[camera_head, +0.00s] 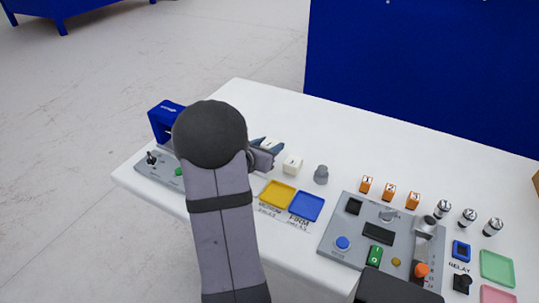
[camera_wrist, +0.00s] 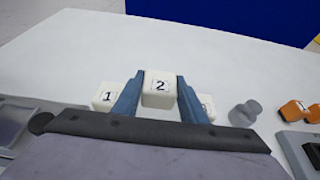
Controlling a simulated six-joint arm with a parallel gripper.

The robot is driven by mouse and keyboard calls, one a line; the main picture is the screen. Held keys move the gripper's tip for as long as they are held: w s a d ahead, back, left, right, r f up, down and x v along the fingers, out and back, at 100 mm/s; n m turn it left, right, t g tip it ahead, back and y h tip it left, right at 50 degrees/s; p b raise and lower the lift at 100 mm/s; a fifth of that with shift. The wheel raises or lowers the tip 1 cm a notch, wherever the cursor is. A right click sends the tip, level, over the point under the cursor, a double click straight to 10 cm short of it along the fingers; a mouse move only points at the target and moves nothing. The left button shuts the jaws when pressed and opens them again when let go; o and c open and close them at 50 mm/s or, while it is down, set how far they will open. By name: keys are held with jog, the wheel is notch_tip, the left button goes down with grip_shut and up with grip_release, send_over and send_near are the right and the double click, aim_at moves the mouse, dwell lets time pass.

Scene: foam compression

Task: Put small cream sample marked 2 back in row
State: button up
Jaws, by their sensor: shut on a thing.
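The small cream sample marked 2 (camera_wrist: 160,88) is between the two blue fingers of my gripper (camera_wrist: 160,80), which is shut on it. Its number faces the wrist camera and it looks upright. The cream sample marked 1 (camera_wrist: 106,98) stands left of the left finger. Another cream sample (camera_wrist: 208,104) stands right of the right finger, partly hidden, its mark not readable. In the head view my gripper (camera_head: 266,151) is partly hidden behind my arm, and one cream cube (camera_head: 293,164) stands just right of it. I cannot tell whether the held sample touches the table.
A grey knobbed weight (camera_head: 321,175) stands right of the cream cubes. A yellow tray (camera_head: 278,193) and a blue tray (camera_head: 307,206) lie in front. Orange numbered pieces (camera_head: 389,192) and a grey control panel (camera_head: 350,235) are further right. A blue frame (camera_head: 163,118) stands left.

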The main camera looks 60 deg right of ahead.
jog(key=shift+f, duration=1.8)
jog(key=shift+f+b, duration=0.25)
jog(key=shift+b, duration=0.2)
jog(key=o, duration=0.7)
jog(key=shift+r, duration=0.2)
jog(key=shift+r+p, duration=0.15)
jog(key=shift+p, duration=0.2)
jog(key=v, duration=1.2)
jog(key=shift+a, duration=0.15)
